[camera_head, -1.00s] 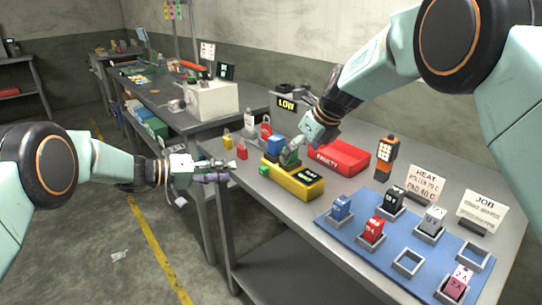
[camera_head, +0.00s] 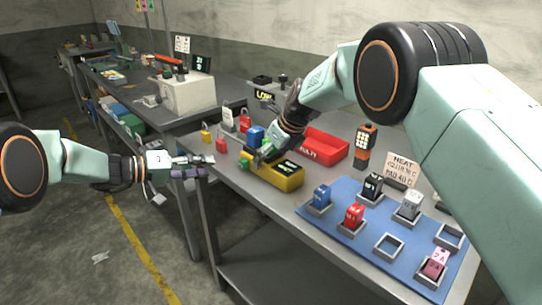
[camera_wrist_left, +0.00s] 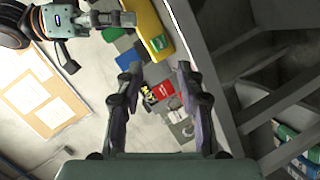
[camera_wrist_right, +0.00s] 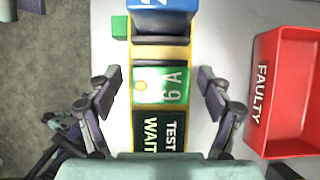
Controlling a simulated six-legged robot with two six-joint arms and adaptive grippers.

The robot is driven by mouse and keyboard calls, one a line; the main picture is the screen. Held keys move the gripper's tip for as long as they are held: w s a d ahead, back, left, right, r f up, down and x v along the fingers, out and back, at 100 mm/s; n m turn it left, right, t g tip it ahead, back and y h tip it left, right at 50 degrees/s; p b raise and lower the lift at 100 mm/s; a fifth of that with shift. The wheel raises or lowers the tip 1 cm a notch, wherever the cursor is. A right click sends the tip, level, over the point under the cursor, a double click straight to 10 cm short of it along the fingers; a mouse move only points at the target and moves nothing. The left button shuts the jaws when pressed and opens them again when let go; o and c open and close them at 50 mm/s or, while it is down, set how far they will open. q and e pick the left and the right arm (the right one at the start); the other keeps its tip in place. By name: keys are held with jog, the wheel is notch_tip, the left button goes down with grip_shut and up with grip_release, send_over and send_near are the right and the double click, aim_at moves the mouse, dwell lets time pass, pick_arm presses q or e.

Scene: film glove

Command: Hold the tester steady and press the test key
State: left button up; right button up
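The yellow tester (camera_head: 284,184) stands on the bench. Its dark screen (camera_wrist_right: 159,132) reads TEST WAIT in the right wrist view. A green labelled block (camera_wrist_right: 160,86) sits on or in the tester, above that screen. A small green cube (camera_wrist_right: 119,27), possibly the test key, is at the tester's side; it shows in the head view (camera_head: 243,164). My right gripper (camera_wrist_right: 158,80) is open over the tester, one finger on each side of the green block, with visible gaps. My left gripper (camera_head: 208,166) is open and empty, left of the tester beyond the bench edge.
A blue mat (camera_head: 336,226) with several coloured blocks in holders lies at the front right. Small red and yellow padlock-like pieces stand near the left bench edge.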

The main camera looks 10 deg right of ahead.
pick_arm(q)
jog(key=shift+c, duration=0.2)
pick_arm(e)
jog(key=c, duration=1.3)
pick_arm(q)
grip_shut()
dwell(0.6)
